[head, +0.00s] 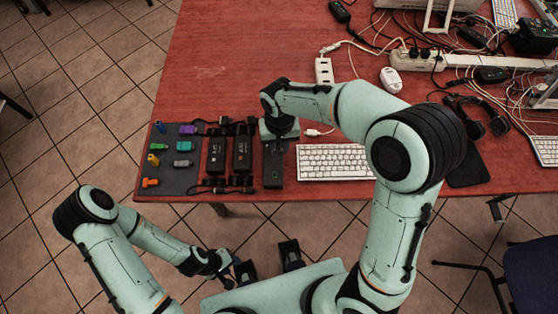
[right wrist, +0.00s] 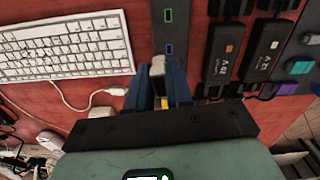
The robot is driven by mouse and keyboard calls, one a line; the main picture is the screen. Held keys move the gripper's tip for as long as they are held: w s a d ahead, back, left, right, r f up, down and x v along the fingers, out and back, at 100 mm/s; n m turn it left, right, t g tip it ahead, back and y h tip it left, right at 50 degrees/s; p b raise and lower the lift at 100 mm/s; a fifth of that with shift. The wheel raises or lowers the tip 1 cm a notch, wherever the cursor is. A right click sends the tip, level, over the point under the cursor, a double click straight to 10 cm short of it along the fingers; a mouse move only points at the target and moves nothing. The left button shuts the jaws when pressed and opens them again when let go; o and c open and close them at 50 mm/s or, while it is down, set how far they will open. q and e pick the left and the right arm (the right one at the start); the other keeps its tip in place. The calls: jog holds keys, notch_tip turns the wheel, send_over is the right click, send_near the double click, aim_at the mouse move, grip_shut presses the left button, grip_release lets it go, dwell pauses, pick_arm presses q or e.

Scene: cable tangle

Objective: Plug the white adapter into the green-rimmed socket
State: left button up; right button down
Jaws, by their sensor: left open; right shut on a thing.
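My right gripper (right wrist: 158,75) is shut on the white adapter (right wrist: 158,65), which shows pale grey-white between the blue fingers in the right wrist view. A dark strip (right wrist: 169,30) lies ahead of the fingers. It carries the green-rimmed socket (right wrist: 168,15) farther out and a blue-rimmed socket (right wrist: 169,48) close to the adapter's tip. I cannot tell whether the adapter touches the strip. In the head view my right gripper (head: 279,126) is over the far end of the strip (head: 273,168) and hides the adapter. My left gripper (head: 268,264) is open and empty, off the table's front edge.
A white keyboard (head: 333,161) lies right of the strip, with a white cable plug (head: 315,132) above it. Black boxes (head: 217,155) and a dark mat (head: 173,182) with several coloured adapters lie left. The back-left tabletop is clear.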

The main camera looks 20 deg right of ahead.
jog(key=shift+m, duration=0.7)
jog(key=shift+s+a+f+b, duration=0.7)
jog(key=shift+s+f+b, duration=0.15)
jog(key=shift+b, duration=0.25)
jog(key=shift+s+a+f+b, duration=0.65)
jog(key=shift+s+f+b, duration=0.1)
jog(key=shift+s+b, duration=0.25)
pick_arm(q)
notch_tip(320, 180, down, 6)
jog(key=s+b, duration=0.1)
jog(key=s, duration=0.1)
jog(key=shift+d+f, duration=0.15)
jog(key=shift+f, duration=0.1)
pick_arm(e)
jog(key=shift+w+f, duration=0.1)
jog(key=shift+f, duration=0.65)
pick_arm(q)
jog(key=shift+s+f+b, duration=0.2)
jog(key=shift+f+b, duration=0.5)
jog(key=shift+b, duration=0.1)
pick_arm(e)
jog(key=shift+f, duration=1.1)
jog(key=c, duration=0.9)
grip_release()
jog(key=shift+c, duration=0.2)
